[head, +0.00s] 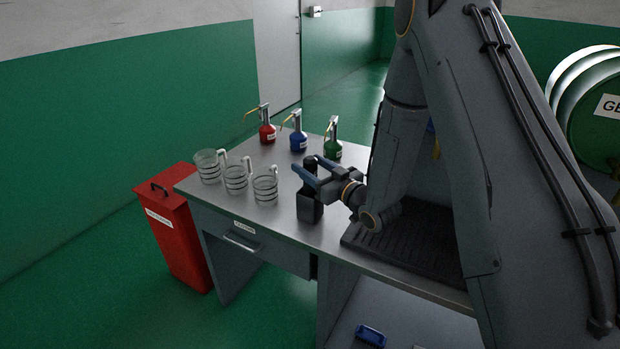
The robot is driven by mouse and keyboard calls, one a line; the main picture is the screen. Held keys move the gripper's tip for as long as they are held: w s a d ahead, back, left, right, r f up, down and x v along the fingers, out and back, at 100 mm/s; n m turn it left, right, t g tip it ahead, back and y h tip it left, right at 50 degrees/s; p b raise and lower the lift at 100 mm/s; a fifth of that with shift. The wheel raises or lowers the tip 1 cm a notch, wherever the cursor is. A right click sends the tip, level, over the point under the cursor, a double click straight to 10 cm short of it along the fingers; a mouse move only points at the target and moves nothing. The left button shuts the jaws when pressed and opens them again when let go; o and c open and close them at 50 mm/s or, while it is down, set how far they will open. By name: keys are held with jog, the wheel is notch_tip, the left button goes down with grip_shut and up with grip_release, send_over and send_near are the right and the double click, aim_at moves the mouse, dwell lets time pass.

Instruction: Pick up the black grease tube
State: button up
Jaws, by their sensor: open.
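The black grease tube (311,182) stands upright near the front edge of the metal workbench, its lower part in or merging with a dark square-sided holder (310,208). I cannot clearly tell where tube and holder divide. My gripper (312,166) comes in from the right, level with the tube's upper part. Its two blue-grey fingers are open, one on the near side and one on the far side of the tube. Whether either finger touches the tube cannot be told. The fingers and gripper body hide part of the tube.
The workbench (220,190) holds several clear measuring jugs (236,178) at left and red (267,133), blue (298,142) and green (332,150) oil cans behind. A dark ribbed mat (405,238) lies right, partly behind my arm. A red bin (175,235) stands left.

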jog(key=p+x, duration=0.1)
jog(key=x, duration=0.3)
jog(key=shift+s+a, duration=0.1)
jog(key=shift+c, duration=0.4)
jog(key=c, duration=1.1)
jog(key=shift+c, duration=0.4)
jog(key=shift+r, duration=0.1)
